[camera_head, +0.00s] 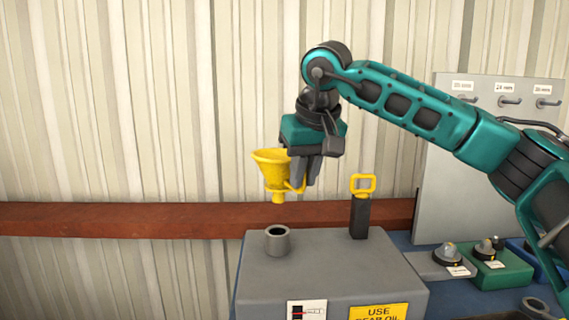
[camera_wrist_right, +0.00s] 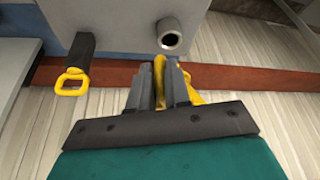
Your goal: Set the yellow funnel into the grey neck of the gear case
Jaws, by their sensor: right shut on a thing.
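The yellow funnel (camera_head: 270,170) is upright, wide mouth up, in the head view. My right gripper (camera_head: 305,180) is shut on its handle at the right side. The funnel's spout hangs above the grey neck (camera_head: 278,240) of the gear case (camera_head: 330,270), with a clear gap between them. In the right wrist view the neck (camera_wrist_right: 169,35) shows as an open ring beyond the fingertips (camera_wrist_right: 172,82). There the funnel (camera_wrist_right: 195,92) is mostly hidden behind the fingers. My left gripper is in neither view.
A yellow-handled dipstick (camera_head: 361,205) stands on the gear case, right of the neck. A grey panel with hooks (camera_head: 470,150) rises at the right. Knobs on green and grey blocks (camera_head: 487,255) stand on the bench. A red-brown rail (camera_head: 120,220) crosses the wall behind.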

